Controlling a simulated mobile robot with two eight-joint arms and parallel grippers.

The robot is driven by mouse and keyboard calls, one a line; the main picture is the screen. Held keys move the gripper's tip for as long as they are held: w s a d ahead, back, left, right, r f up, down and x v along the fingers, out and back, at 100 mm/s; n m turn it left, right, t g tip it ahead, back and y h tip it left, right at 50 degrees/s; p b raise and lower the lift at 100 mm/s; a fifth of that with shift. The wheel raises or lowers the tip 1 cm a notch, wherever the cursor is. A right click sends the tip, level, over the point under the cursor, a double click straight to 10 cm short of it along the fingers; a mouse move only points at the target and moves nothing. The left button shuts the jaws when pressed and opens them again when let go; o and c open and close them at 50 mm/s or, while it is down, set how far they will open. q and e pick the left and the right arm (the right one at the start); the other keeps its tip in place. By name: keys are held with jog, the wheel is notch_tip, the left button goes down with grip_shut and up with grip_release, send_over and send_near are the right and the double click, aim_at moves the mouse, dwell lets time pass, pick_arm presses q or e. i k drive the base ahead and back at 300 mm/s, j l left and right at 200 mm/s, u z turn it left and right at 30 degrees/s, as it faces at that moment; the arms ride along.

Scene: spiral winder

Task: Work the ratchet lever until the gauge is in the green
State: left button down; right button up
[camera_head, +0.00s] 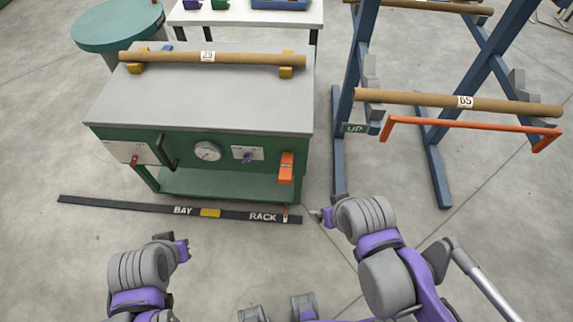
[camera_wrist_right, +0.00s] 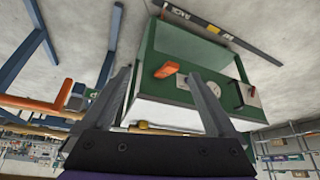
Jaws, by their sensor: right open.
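A green cabinet (camera_head: 225,185) with a grey top carries a round white gauge (camera_head: 207,151) on its front. The gauge's needle and coloured zones are too small to read. An orange handle (camera_head: 286,167) stands upright at the front's right end; it also shows in the right wrist view (camera_wrist_right: 166,70). A black handle (camera_head: 166,152) sits beside a white panel on the left. I cannot tell which handle is the ratchet lever. My right gripper (camera_head: 318,214) is open and empty, in front of the cabinet's right end, apart from the orange handle. My left gripper (camera_head: 182,248) is low at the front left; its fingers are unclear.
A purple knob (camera_head: 248,157) sits between gauge and orange handle. A cardboard roll (camera_head: 240,58) lies on yellow supports on top. A dark floor strip (camera_head: 120,205) runs in front. A blue rack (camera_head: 340,130) with rolls and an orange bar (camera_head: 460,122) stands right.

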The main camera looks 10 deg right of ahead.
aim_at(285, 177)
jog(key=i+l+u, duration=0.2)
jog(key=u, duration=0.15)
jog(key=i+l+u, duration=0.1)
jog(key=l+u, duration=0.25)
jog(key=i+l+u, duration=0.15)
jog(key=u, duration=0.2)
jog(key=l, duration=0.1)
